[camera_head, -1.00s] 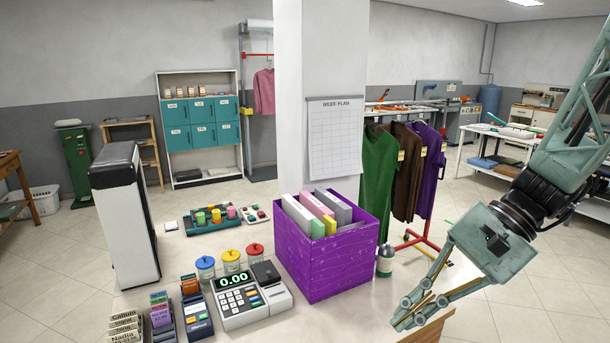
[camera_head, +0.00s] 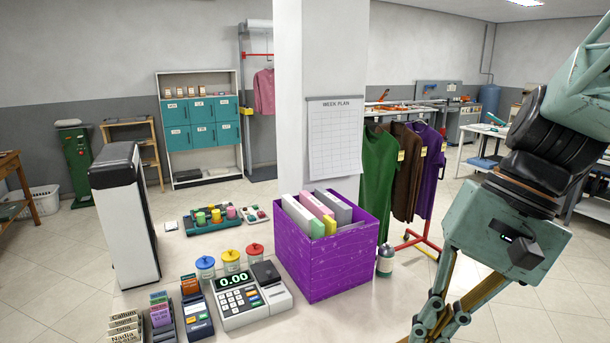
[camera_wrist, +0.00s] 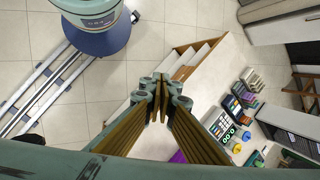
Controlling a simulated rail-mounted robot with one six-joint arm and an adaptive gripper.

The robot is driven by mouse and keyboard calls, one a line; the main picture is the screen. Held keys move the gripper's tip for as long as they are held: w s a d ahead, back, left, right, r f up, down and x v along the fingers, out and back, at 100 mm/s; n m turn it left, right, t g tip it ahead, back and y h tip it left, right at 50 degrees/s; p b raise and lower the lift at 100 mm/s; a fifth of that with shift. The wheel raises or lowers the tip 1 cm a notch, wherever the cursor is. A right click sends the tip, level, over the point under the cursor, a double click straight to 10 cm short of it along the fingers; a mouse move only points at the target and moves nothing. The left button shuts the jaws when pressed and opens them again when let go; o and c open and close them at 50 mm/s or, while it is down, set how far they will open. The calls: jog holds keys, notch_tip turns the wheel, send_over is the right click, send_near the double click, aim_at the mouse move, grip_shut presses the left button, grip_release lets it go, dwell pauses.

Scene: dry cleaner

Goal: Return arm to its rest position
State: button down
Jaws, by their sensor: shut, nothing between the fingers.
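My gripper (camera_wrist: 160,98) shows in the wrist view with its fingertips together and nothing between them. It points down over the floor by the counter's front edge, with the counter to the right. In the head view, my teal arm and gripper stand at the right side. The gripper's fingers run down toward the bottom edge there, and their tips are cut off or hard to see. No object is held.
The counter (camera_head: 255,329) carries a purple box of folders (camera_head: 327,262), a cash register (camera_head: 248,297), card racks (camera_head: 197,316) and jars. A bottle (camera_head: 385,261) stands close to my gripper's left. Garments (camera_head: 378,180) hang on a red rack behind.

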jog(key=s+d+r+n+t+h, duration=0.3)
jog(key=s+r, duration=0.3)
jog(key=s, duration=0.3)
jog(key=shift+d+r+n+t+h, duration=0.3)
jog(key=shift+n+t+h, duration=0.4)
jog(key=shift+n+t, duration=0.15)
dwell(1.2)
